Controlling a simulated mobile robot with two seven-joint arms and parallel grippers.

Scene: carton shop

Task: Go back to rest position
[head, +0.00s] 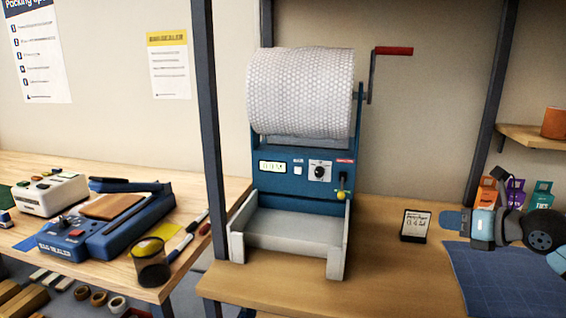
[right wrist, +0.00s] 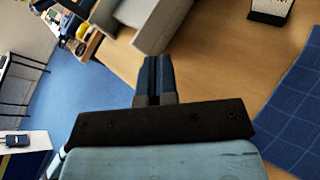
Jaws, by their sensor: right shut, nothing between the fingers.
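My right gripper (head: 453,220) shows at the right of the head view, over the wooden bench near the blue mat. In the right wrist view its two dark fingers (right wrist: 157,75) are together, with nothing between them. The bench top (right wrist: 200,75) lies beyond the fingertips. My left gripper is in neither view.
A blue bubble-wrap machine (head: 285,187) with a large roll (head: 300,90), a red-handled crank and a grey tray (head: 290,230) stands mid-bench. A small black-framed sign (head: 415,226) stands left of my gripper. A blue mat (head: 505,285) lies at right. A bag sealer (head: 105,235) sits on the left table.

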